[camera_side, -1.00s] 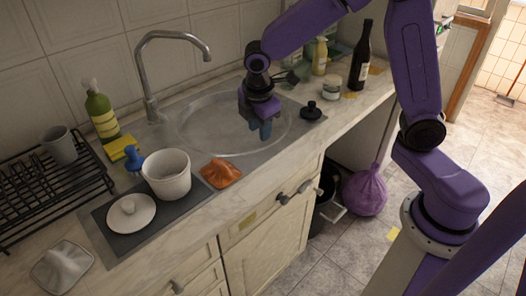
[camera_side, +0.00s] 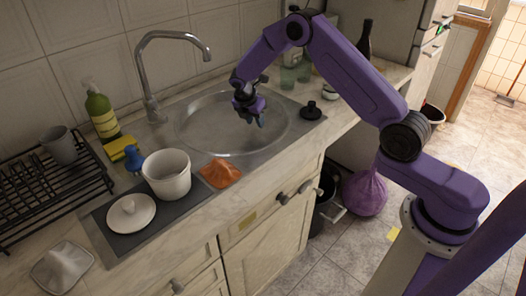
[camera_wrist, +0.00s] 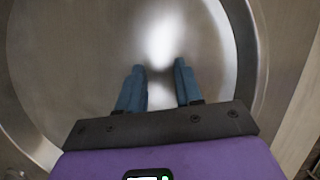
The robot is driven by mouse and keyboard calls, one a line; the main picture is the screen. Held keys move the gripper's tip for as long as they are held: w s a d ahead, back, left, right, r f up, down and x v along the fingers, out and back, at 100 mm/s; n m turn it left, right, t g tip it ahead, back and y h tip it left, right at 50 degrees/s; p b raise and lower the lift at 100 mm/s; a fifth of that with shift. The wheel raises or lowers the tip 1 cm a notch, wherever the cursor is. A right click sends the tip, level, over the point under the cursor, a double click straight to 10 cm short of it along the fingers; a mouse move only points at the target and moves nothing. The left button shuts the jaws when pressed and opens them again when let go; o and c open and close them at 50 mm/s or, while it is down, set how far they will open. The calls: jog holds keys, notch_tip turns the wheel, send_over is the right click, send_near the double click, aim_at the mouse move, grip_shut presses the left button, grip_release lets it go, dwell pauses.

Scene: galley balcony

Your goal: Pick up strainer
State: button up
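A small black round piece with a knob (camera_side: 311,111), which looks like the sink strainer, sits on the metal rim to the right of the sink basin (camera_side: 190,135). My gripper (camera_side: 252,119) hangs over the basin, to the left of the black piece and apart from it. In the wrist view, the two blue fingers of my gripper (camera_wrist: 158,80) stand apart with nothing between them. Only the bare metal basin (camera_wrist: 80,60) shows beneath them. The black piece does not show in the wrist view.
The faucet (camera_side: 150,75) arches at the back left of the basin. A white pot (camera_side: 167,176), a lid (camera_side: 130,214) and an orange cloth (camera_side: 220,173) lie left and in front. Bottles (camera_side: 290,72) stand behind my arm. A dish rack (camera_side: 45,190) is at far left.

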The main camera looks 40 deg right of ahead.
aim_at(263, 143)
jog(key=x, duration=1.6)
jog(key=shift+f, duration=0.3)
grip_shut()
